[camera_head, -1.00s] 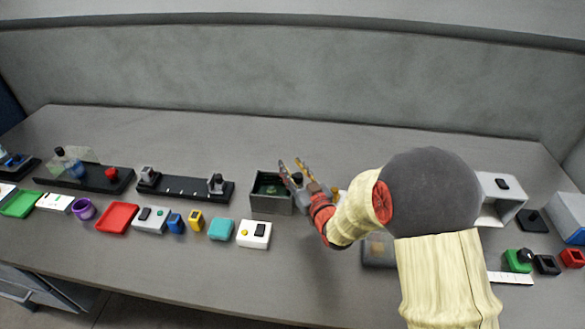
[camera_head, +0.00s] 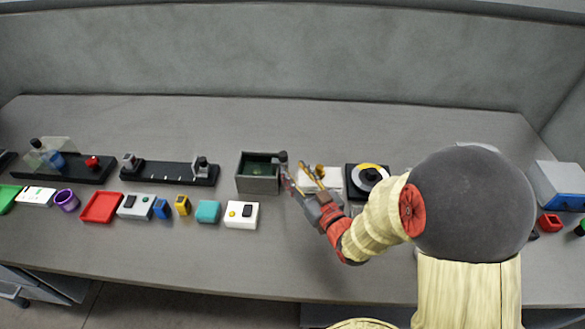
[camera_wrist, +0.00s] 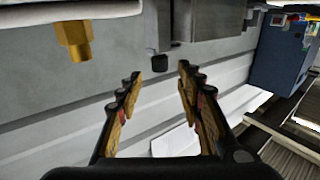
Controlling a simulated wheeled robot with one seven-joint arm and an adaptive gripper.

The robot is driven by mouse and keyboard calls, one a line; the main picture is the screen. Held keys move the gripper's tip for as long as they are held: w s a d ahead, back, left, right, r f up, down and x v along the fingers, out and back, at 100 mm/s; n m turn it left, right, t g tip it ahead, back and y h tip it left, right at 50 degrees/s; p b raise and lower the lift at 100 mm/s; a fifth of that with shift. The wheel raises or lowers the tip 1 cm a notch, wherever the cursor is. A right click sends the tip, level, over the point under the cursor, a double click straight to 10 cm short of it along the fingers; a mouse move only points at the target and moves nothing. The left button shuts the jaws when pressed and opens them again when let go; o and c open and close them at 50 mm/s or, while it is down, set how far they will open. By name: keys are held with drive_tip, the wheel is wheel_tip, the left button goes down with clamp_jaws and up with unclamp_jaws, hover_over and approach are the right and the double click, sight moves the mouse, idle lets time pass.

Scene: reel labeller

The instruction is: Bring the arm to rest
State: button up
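My arm reaches over the bench from the right, with a dark round joint and cream sleeves. My gripper (camera_head: 292,164) points towards the back of the bench, just right of a dark green open box (camera_head: 258,185). Its two fingers stand apart with nothing between them. The wrist view also shows the open fingers (camera_wrist: 158,75), with a small black knob (camera_wrist: 160,62) beyond the gap and a brass fitting (camera_wrist: 74,40) at upper left. I cannot tell whether the fingertips touch anything.
A black unit with a yellow-and-white disc (camera_head: 369,175) stands right of my gripper. A red tray (camera_head: 102,207), a teal block (camera_head: 208,211) and a white button box (camera_head: 241,214) line the front. The bench (camera_head: 200,255) is bare at its front edge.

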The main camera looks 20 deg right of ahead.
idle(0.4)
wheel_tip(320, 180, up, 5)
drive_tip(key=d+g+h, duration=0.3)
drive_tip(key=s+a+r+g, duration=0.1)
drive_tip(key=s+r+g, duration=0.1)
drive_tip(key=s, duration=0.6)
drive_tip(key=s+a+r+m+g, duration=0.1)
drive_tip(key=s+g, duration=0.3)
drive_tip(key=s, duration=0.4)
drive_tip(key=s+a+r+m+g+p, duration=0.1)
drive_tip(key=s+a+r+g, duration=0.1)
drive_tip(key=s, duration=0.7)
drive_tip(key=shift+r+g, duration=0.5)
drive_tip(key=shift+r, duration=0.45)
